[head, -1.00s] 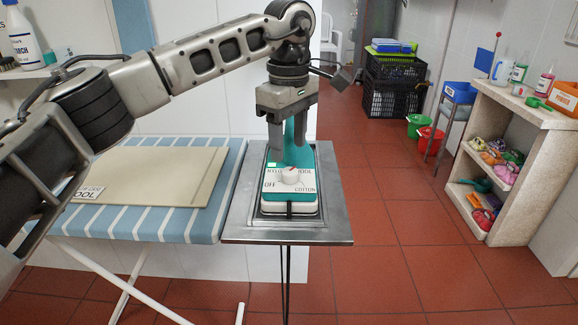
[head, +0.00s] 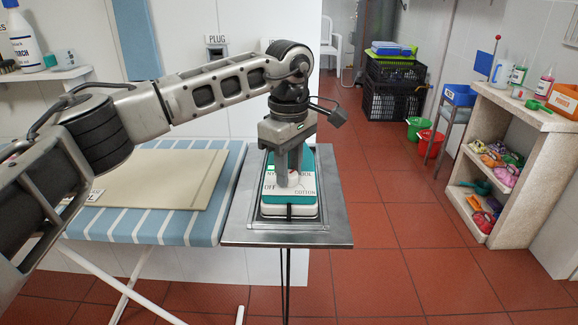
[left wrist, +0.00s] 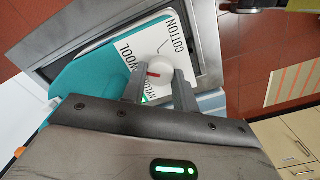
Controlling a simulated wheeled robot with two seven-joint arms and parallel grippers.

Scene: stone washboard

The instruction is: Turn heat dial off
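The iron's heat panel (head: 305,203) is white with a teal edge. It stands on a metal plate and reads NYLON, WOOL, COTTON and OFF. The white round heat dial (left wrist: 159,70) shows in the left wrist view, its red mark pointing left, towards the WOOL side. My left gripper (head: 289,181) is lowered onto the panel from above. Its two fingers (left wrist: 159,82) are close on both sides of the dial and seem to touch it. In the head view the fingers hide most of the dial. My right gripper is out of view.
The metal plate (head: 334,232) has an ironing board (head: 234,180) with a flat beige board (head: 160,178) at its left. A starch bottle (head: 24,42) stands on a shelf. A stone shelf unit (head: 520,110) stands at the right. The red floor between is clear.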

